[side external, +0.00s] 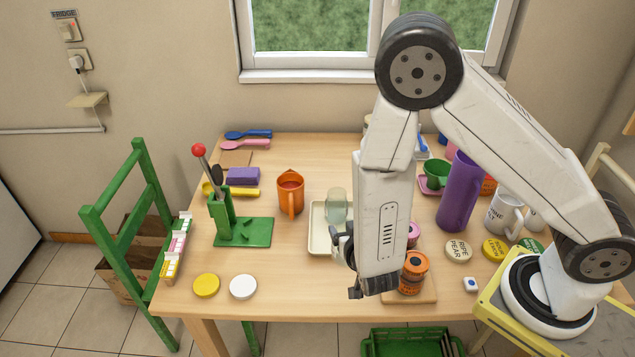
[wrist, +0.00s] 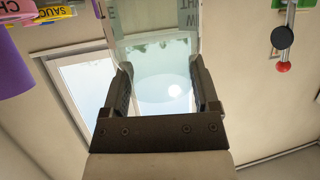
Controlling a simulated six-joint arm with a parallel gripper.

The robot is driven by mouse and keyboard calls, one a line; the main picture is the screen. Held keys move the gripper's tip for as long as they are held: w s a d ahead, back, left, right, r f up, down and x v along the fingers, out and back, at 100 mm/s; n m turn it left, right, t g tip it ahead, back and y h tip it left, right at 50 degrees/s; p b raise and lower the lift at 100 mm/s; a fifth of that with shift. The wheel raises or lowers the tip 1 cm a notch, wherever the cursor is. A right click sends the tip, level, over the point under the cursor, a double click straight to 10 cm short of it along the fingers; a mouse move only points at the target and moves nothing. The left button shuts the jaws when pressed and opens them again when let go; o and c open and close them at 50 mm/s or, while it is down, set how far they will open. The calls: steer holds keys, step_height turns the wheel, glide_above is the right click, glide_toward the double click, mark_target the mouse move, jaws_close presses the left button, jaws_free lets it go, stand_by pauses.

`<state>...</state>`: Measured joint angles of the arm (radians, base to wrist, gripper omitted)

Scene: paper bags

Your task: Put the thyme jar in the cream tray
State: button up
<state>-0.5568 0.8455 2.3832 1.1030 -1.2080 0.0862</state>
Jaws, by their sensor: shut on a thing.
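The thyme jar (side external: 336,203) is pale, see-through glass. In the wrist view the jar (wrist: 160,75) fills the space between my fingers, with part of a label reading "TH" and "E" along its upper edge. My gripper (wrist: 162,92) is shut on it. In the side view my gripper (side external: 343,244) is partly hidden by my wrist. The jar shows just beyond it, over the cream tray (side external: 315,217). I cannot tell if the jar touches the tray. The tray's right part is hidden behind my arm.
An orange mug (side external: 290,193) and a green lever stand (side external: 242,231) are left of the tray. A purple vase (side external: 457,192) stands farther right. The table front-left is clear beyond two discs (side external: 243,287).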

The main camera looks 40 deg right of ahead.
steer(key=w+d+n+t+y, duration=0.2)
steer(key=w+d+n+y, duration=0.2)
steer(key=w+d, duration=0.3)
steer(key=shift+x, duration=1.35)
steer(key=shift+w+f, duration=0.1)
steer(key=shift+f, duration=2.05)
steer(key=shift+f, duration=1.8)
steer(key=shift+f, duration=0.1)
steer(key=o, duration=1.2)
steer(key=shift+o, duration=0.2)
